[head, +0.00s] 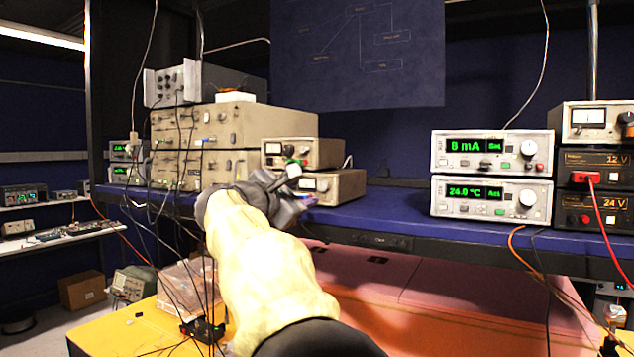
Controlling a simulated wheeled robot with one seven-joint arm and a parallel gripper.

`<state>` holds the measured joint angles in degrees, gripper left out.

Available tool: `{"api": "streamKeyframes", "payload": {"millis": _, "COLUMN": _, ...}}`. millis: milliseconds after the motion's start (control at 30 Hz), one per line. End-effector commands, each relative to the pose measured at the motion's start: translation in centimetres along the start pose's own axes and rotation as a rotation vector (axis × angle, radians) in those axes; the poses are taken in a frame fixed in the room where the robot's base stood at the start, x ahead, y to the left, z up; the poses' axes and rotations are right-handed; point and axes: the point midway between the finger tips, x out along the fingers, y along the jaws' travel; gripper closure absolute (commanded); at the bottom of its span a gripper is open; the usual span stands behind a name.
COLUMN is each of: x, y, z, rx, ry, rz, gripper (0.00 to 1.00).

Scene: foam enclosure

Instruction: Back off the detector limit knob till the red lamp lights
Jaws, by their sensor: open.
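My gripper (292,178) is at the end of my pale-sleeved arm, in front of two small beige meter units stacked on the blue shelf. Its jaws are open and look empty. The upper meter unit (322,153) has a light meter window and small knobs. The lower meter unit (341,187) is partly hidden behind my gripper. I cannot read their labels, nor tell which knob is the detector limit knob or whether the gripper touches one. No lit red lamp shows clearly on these two units.
Large beige instruments (262,121) stand behind left, with loose cables hanging in front. Two white units, the upper reading 8 mA (493,150), and black 12 V and 24 V supplies (597,165) stand right. The blue shelf (395,208) between is clear.

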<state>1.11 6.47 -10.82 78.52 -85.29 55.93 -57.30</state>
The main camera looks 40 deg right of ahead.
Motion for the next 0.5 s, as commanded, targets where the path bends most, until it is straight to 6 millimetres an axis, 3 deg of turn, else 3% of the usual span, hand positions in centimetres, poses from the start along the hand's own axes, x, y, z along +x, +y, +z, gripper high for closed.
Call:
{"api": "streamKeyframes", "payload": {"millis": 300, "x": 5.7, "y": 0.2, "z": 0.2, "rx": -0.003, "ry": 0.000, "rz": -0.002, "gripper": 0.55}}
{"api": "streamKeyframes", "payload": {"millis": 500, "x": 7.8, "y": 0.1, "z": 0.1, "rx": -0.001, "ry": -0.001, "rz": -0.001, "gripper": 0.55}}
